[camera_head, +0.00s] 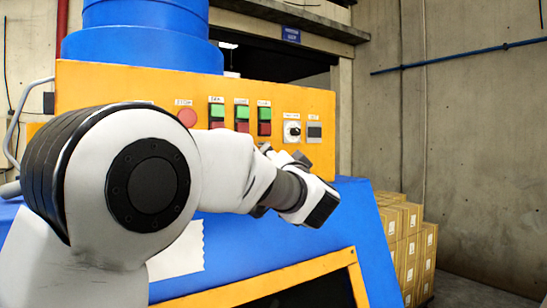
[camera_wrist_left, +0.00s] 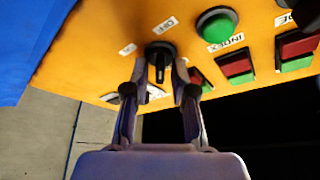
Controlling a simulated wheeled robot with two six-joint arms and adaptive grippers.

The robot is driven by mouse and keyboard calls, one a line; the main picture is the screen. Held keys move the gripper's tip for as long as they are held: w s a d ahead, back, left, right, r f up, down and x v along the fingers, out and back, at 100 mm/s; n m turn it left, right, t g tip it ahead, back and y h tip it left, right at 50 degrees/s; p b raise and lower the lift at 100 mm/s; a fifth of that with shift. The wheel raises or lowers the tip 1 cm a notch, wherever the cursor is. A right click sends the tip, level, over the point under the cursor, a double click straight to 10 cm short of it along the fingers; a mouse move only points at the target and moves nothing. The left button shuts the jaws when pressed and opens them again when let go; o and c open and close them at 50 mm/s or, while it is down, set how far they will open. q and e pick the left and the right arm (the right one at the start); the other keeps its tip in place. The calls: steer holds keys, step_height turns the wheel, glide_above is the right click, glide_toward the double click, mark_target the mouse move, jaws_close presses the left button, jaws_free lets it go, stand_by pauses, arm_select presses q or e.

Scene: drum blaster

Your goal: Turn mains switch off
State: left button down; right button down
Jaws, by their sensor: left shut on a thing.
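The orange control panel (camera_head: 130,85) carries a black rotary switch (camera_wrist_left: 160,53), seen in the left wrist view with its handle between my left gripper's fingertips (camera_wrist_left: 160,76). A label that seems to read OFF (camera_wrist_left: 165,25) is beside this switch, with other small labels around it. My left gripper (camera_head: 284,158) is at the lower right of the panel in the head view, shut on the switch handle. The gripper hides this switch in the head view. My right gripper is not in view.
Close by are a green round button (camera_wrist_left: 216,24) and red-green button pairs (camera_wrist_left: 235,66). Higher on the panel are a red stop button (camera_head: 187,117) and another knob on a white plate (camera_head: 292,131). Cardboard boxes (camera_head: 412,245) stand at the right.

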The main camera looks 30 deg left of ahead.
arm_select(q)
steer(key=c, duration=1.3)
jaws_free()
steer(key=shift+f, duration=0.1)
steer(key=shift+o, duration=0.2)
steer(key=shift+a, duration=0.1)
steer(key=shift+s, duration=0.1)
